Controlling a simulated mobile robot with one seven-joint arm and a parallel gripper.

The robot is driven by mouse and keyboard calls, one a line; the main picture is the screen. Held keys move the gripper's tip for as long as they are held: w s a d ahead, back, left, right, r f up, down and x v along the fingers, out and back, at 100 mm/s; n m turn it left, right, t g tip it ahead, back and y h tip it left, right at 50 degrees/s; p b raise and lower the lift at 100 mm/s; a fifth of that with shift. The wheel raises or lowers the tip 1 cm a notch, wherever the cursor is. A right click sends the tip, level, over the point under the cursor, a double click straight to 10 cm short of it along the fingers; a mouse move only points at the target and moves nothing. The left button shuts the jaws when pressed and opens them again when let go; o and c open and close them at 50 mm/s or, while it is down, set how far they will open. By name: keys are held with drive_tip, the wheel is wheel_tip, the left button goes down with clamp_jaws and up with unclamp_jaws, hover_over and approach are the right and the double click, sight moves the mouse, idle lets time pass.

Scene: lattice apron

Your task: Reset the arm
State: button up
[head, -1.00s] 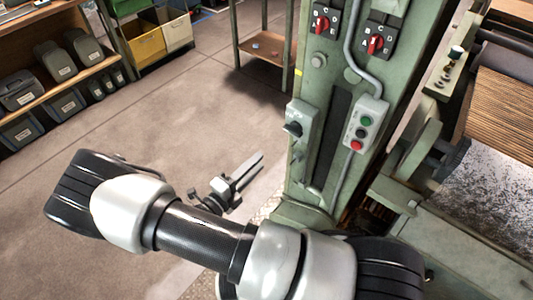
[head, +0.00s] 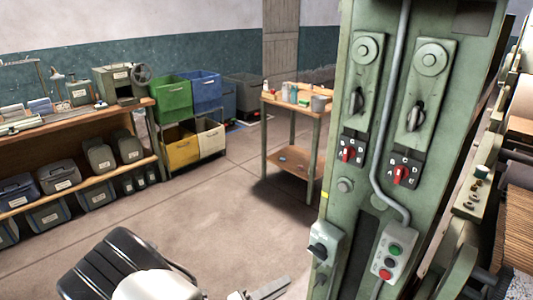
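My arm shows only in part at the bottom edge of the head view, as a black and white joint (head: 130,270). My gripper (head: 268,288) is just in view at the bottom edge, left of the green machine column. Its grey fingers point up and to the right over the floor. Most of the gripper and the rest of the arm are cut off below the frame. I see no object at the fingers, and the gap between them is not clear.
The green machine column (head: 345,215) with red rotary switches and a push-button box (head: 393,252) stands close on the right. A small wooden table (head: 296,105), stacked bins (head: 183,152) and a shelf bench (head: 75,140) stand farther back. The floor (head: 225,215) between is clear.

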drive_tip(key=s+d+r+n+g+y+p, duration=0.1)
drive_tip(key=s+d+r+n+y+p, duration=0.1)
drive_tip(key=r+n, duration=0.8)
drive_tip(key=s+d+r+n+g+y+p, duration=0.2)
drive_tip(key=s+d+r+n+y, duration=0.3)
drive_tip(key=r+n, duration=0.5)
drive_tip(key=s+d+r+n+g+y+p, duration=0.1)
drive_tip(key=s+d+r+n+y, duration=0.3)
drive_tip(key=r+n, duration=0.7)
drive_tip(key=s+r+y+p, duration=0.1)
drive_tip(key=s+r+y, duration=0.1)
drive_tip(key=r, duration=0.3)
drive_tip(key=shift+s+r+y, duration=0.25)
drive_tip(key=shift+s+y, duration=0.15)
drive_tip(key=shift+s, duration=0.25)
